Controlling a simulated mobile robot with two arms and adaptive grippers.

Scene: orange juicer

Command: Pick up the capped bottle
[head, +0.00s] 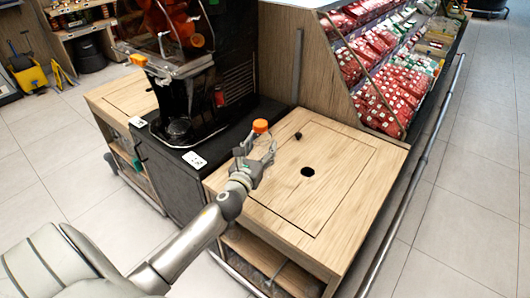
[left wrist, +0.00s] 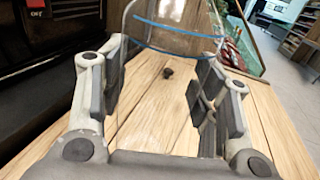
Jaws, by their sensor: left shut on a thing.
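The capped bottle (head: 261,145) is clear with an orange cap. It is upright at the left side of the wooden counter in the head view. My left gripper (head: 252,167) is shut on its body below the cap. In the left wrist view the clear bottle (left wrist: 180,32), with blue lines around it, stands between the fingers of my left gripper (left wrist: 165,75). The fingers hide part of the bottle in the head view. I cannot tell whether its base touches the counter. My right gripper is not in view.
The wooden counter (head: 345,205) has a round dark hole (head: 307,171) and a small dark object (head: 298,135), with free room on its right. A black juicer (head: 180,75) stands at the left. A shelf of red packages (head: 365,60) is behind.

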